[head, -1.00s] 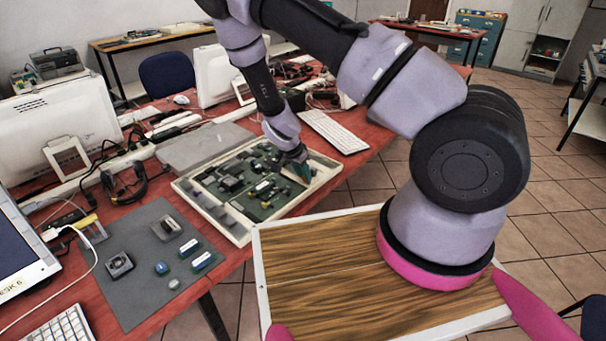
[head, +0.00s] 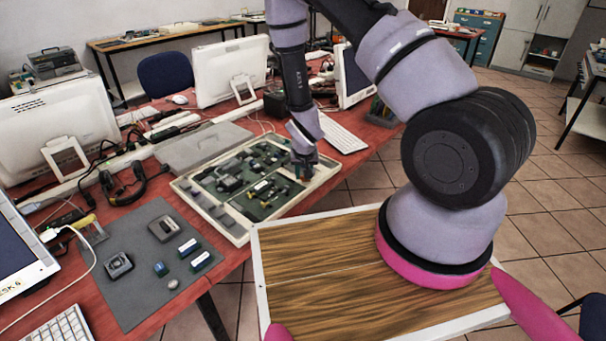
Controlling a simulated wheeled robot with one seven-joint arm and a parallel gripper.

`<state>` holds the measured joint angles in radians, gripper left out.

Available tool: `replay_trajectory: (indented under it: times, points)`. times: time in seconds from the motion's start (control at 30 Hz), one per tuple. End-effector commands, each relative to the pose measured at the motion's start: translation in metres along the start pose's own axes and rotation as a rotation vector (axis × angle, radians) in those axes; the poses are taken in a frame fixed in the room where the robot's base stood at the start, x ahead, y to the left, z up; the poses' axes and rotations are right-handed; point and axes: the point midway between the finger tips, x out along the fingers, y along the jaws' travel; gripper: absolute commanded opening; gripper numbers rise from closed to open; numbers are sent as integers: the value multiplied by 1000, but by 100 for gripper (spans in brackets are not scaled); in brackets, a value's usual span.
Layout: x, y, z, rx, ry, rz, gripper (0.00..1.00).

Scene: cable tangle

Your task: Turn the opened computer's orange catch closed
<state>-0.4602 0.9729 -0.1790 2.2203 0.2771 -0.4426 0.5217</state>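The opened computer (head: 238,236) lies on the red table as a shallow pale case with a green board (head: 238,186) and several dark parts inside. My gripper (head: 303,176) points down over the right end of the case. Its fingertips are small and dark here, and I cannot tell whether they are open or touching anything. The orange catch cannot be made out; the gripper may be covering it.
A grey mat (head: 140,285) with several small parts lies left of the case. A grey lid-like panel (head: 205,146) lies behind it. A white keyboard (head: 340,134) and monitors (head: 228,70) stand further back. The table's front edge runs close along the case.

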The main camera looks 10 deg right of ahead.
Motion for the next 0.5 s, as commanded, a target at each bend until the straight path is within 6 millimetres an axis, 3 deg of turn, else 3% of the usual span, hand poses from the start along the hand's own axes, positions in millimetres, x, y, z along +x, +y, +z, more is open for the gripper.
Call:
replay_trajectory:
  times: [0.5]
  points:
    - [0, 5, -3, -442, 3, -186, 0]
